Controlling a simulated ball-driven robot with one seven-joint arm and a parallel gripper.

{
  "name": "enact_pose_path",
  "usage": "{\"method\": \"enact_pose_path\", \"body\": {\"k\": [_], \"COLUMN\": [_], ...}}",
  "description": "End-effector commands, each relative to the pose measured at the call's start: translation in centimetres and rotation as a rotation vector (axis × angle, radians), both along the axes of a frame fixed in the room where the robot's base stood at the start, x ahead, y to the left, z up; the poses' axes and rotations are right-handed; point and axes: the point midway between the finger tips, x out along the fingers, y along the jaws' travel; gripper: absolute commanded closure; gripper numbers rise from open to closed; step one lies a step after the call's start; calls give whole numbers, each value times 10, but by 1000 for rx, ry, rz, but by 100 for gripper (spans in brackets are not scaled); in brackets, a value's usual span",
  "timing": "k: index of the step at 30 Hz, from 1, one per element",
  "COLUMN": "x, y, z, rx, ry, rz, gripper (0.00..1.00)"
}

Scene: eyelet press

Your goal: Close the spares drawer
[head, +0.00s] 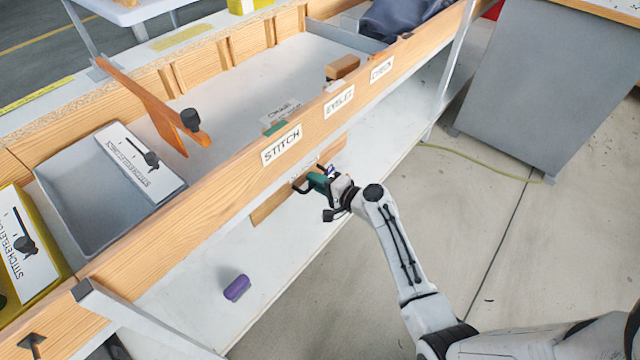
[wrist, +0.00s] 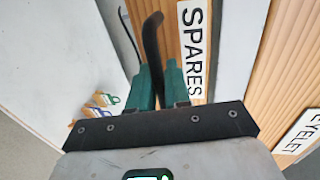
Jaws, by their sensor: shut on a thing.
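The spares drawer shows as a wooden front (head: 268,207) under the bench's front rail, and in the wrist view its front (wrist: 186,88) carries a white SPARES label (wrist: 192,40). A black bar handle (wrist: 153,45) stands out from that front. My gripper (head: 312,182), with green fingers, is shut on the handle; the fingers (wrist: 160,85) show on both sides of it in the wrist view. My wrist and fingers hide part of the drawer front. The drawer's inside does not show, and I cannot tell how far it stands out.
The wooden rail (head: 225,190) with STITCH, EYELET and another label runs above the drawer. A white shelf (head: 195,290) lies below, with a purple object (head: 237,288). A grey cabinet (head: 540,85) stands at right, and a yellow-green cable (head: 470,158) lies on open floor.

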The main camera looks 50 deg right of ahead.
Motion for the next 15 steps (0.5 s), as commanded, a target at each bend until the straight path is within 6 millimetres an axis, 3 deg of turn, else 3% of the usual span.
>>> {"method": "enact_pose_path", "body": {"k": [1, 2, 5, 15], "x": [2, 2, 2, -2], "y": [1, 1, 1, 0], "z": [1, 1, 1, 2], "rx": [-2, -2, -1, -2], "ry": [-2, -2, -2, -3], "rz": [1, 1, 2, 0], "gripper": [100, 81, 71, 69]}}
